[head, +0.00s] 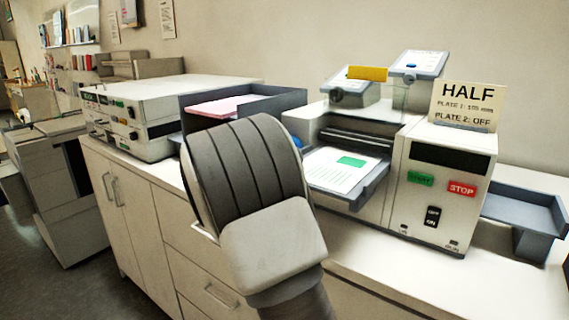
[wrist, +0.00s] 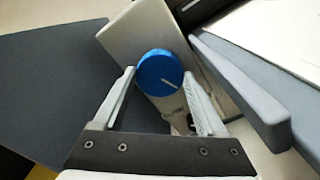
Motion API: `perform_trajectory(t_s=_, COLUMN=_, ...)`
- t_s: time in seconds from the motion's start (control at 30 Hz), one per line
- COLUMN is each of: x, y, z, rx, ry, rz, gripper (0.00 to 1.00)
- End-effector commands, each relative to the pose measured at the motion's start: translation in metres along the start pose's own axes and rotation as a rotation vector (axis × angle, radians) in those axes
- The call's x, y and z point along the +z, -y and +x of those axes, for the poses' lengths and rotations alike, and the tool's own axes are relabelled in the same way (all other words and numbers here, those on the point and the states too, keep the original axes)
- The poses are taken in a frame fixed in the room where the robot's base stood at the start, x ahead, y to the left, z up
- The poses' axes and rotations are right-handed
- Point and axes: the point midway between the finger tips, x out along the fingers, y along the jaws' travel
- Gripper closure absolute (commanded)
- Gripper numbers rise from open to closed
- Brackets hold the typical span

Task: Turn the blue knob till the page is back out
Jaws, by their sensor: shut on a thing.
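In the head view a sliver of the knob (head: 297,142) shows beside my arm, which hides my fingers. A page (head: 340,170) with a green block and lines of text lies on the feed tray (head: 372,188) at the front of the machine (head: 400,185). Its far end is close to the machine's slot; I cannot tell whether any of it is inside.
A sign (head: 468,105) reads HALF, with plate 2 off. The machine has green and red STOP buttons (head: 461,188). A grey tray (head: 520,207) stands at its right and a dark tray with pink paper (head: 222,106) at its left. The counter's front right is clear.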

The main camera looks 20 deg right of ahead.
Motion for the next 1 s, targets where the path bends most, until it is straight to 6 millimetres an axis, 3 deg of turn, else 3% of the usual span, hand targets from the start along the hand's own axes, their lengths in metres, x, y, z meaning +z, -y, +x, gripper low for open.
perform_trajectory(t_s=0.7, x=-0.0009, y=0.0006, z=-0.0004, rx=-0.002, ry=-0.002, rz=0.075, gripper=0.82)
perform_trajectory(t_s=0.73, x=-0.0009, y=0.0006, z=-0.0004, rx=-0.002, ry=-0.002, rz=0.075, gripper=0.22)
perform_trajectory(t_s=0.8, x=-0.0008, y=0.0006, z=-0.0004, rx=-0.002, ry=-0.002, rz=0.075, gripper=0.14)
perform_trajectory(t_s=1.0, x=-0.0005, y=0.0003, z=-0.0002, rx=-0.001, ry=-0.001, rz=0.074, gripper=0.14)
